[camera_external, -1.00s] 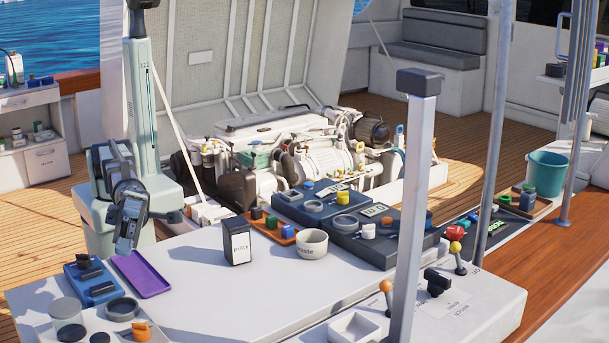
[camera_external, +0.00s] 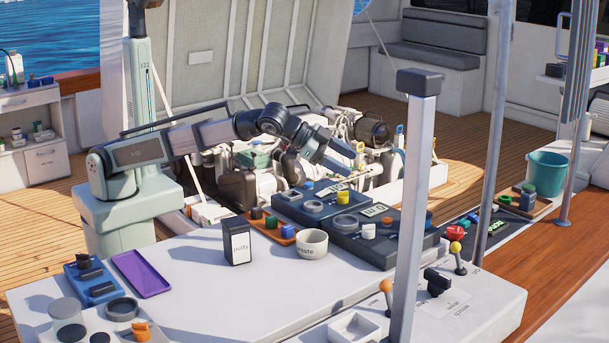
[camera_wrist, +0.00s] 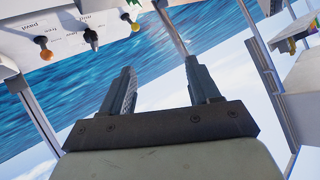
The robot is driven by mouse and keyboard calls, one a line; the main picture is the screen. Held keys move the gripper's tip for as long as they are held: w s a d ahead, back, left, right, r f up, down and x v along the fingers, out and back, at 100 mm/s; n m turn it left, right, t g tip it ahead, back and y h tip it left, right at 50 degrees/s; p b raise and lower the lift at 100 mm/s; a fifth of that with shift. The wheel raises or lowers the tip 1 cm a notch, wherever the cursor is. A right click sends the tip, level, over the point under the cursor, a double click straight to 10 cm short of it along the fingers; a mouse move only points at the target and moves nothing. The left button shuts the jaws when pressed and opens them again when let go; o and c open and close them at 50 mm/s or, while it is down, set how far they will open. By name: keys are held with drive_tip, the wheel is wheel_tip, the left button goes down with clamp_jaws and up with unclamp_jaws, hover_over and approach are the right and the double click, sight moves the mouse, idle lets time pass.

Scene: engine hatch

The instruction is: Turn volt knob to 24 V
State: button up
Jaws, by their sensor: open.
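A black knob (camera_external: 437,282) stands on the white console at the lower right, between an orange-topped lever (camera_external: 386,287) and a yellow-topped lever (camera_external: 456,248). Its label is too small to read, so I cannot confirm that it is the volt knob or tell its setting. It also shows small at the top of the wrist view (camera_wrist: 91,37). My gripper (camera_wrist: 160,66) is open and empty, with its two fingers spread. In the external view the arm reaches right over the engine, and my gripper is in the air, well behind and left of the knob.
A grey post (camera_external: 414,190) rises in front of the console, left of the black knob. Dark panels with displays (camera_external: 376,210), a white cup (camera_external: 312,243) and a putty box (camera_external: 237,241) stand on the table. A red knob (camera_external: 454,232) sits behind the console.

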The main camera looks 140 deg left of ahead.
drive_tip(key=s+a+f+n+g+h, duration=0.2)
drive_tip(key=s+a+f+n+g, duration=0.1)
drive_tip(key=s+a, duration=0.55)
drive_tip(key=n+g+h, duration=0.1)
drive_tip(key=g+h, duration=0.1)
drive_tip(key=h, duration=0.1)
approach(343, 196)
drive_tip(key=x, duration=0.8)
drive_tip(key=shift+s+a+f, duration=0.2)
drive_tip(key=shift+s+a, duration=0.05)
drive_tip(key=shift+a, duration=0.1)
drive_tip(key=shift+c, duration=0.2)
drive_tip(key=c, duration=1)
